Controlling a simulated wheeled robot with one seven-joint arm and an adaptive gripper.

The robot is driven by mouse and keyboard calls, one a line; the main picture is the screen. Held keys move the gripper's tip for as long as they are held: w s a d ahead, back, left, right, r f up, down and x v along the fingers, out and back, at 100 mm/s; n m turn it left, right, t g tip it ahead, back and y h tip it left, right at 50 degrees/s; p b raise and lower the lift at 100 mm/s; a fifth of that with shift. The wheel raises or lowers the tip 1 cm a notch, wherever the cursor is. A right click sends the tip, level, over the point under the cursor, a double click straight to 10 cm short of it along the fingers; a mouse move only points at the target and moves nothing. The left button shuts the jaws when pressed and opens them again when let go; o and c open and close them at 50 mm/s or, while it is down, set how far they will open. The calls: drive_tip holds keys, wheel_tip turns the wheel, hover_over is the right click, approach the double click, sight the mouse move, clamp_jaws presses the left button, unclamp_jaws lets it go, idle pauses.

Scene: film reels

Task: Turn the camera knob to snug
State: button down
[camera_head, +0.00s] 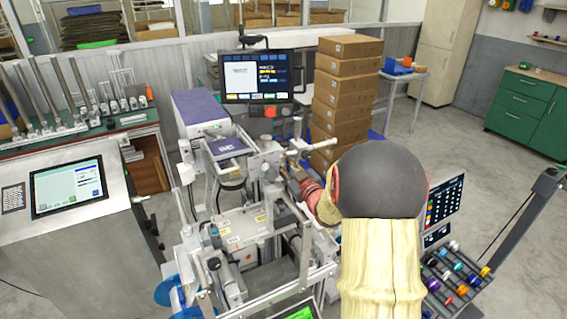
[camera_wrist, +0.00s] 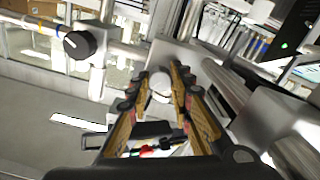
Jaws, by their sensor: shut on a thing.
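In the wrist view, my gripper (camera_wrist: 162,80) has its two fingers on either side of a small pale round knob (camera_wrist: 160,85), gripped near the fingertips. This knob sits against a grey metal block of the machine. A separate black knob (camera_wrist: 79,45) with a white mark is on a bar at the upper left, apart from my fingers. In the head view, my gripper (camera_head: 296,180) reaches the right side of the grey labelling machine (camera_head: 235,228); my arm and the machine's parts hide the held knob there. Which knob is the camera's cannot be read from any label.
Metal rods and brackets (camera_head: 290,150) crowd around my gripper. A dark monitor (camera_head: 256,77) stands behind the machine, and stacked cardboard boxes (camera_head: 342,95) stand behind it to the right. A touchscreen console (camera_head: 70,190) is at left. Open floor (camera_head: 480,160) lies at right.

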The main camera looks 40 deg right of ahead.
drive_tip(key=c, duration=1.6)
unclamp_jaws()
drive_tip(key=v, duration=1.2)
drive_tip(key=shift+f, duration=0.1)
